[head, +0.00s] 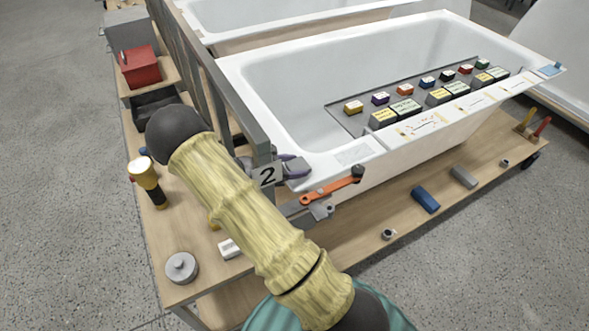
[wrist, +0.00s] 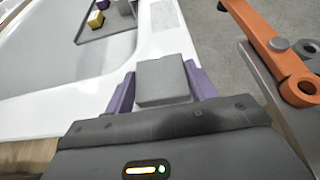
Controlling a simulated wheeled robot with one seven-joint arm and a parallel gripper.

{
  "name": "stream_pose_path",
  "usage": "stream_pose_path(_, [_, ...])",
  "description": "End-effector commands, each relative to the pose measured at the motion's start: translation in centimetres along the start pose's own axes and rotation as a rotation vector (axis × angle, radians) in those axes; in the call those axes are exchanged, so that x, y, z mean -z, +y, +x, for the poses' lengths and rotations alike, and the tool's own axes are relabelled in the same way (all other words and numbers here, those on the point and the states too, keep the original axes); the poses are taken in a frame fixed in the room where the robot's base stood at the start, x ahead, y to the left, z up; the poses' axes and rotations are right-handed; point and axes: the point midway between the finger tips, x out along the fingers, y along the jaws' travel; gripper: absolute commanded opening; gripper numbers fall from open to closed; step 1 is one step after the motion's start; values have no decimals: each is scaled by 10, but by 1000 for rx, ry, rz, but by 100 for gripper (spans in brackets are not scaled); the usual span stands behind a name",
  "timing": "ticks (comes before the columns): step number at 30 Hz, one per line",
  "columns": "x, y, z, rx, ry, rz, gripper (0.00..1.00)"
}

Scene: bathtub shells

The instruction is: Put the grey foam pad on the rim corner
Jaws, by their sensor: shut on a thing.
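The grey foam pad (wrist: 163,80) is a small block held between the purple fingers of my gripper (wrist: 162,88) in the wrist view. In the head view my gripper (head: 296,168) is over the near corner of the white bathtub rim (head: 318,163), beside the number 2 plate. The rim also shows beyond the pad in the wrist view (wrist: 90,102). I cannot tell whether the pad touches the rim. Most of the pad is hidden in the head view.
An orange clamp-like tool (head: 332,188) is close to the right of my gripper. A grey tray (head: 345,113) with several coloured blocks lies across the tub. A grey post (head: 250,125) stands left of the corner.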

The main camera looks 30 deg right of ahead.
Motion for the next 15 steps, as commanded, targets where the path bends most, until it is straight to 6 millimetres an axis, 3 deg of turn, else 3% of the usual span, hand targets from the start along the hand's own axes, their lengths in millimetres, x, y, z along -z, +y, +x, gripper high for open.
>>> stream_pose_path(4, [16, 0, 7, 1, -1, -1, 34])
stream_pose_path(15, [19, 0, 8, -1, 0, 0, 34])
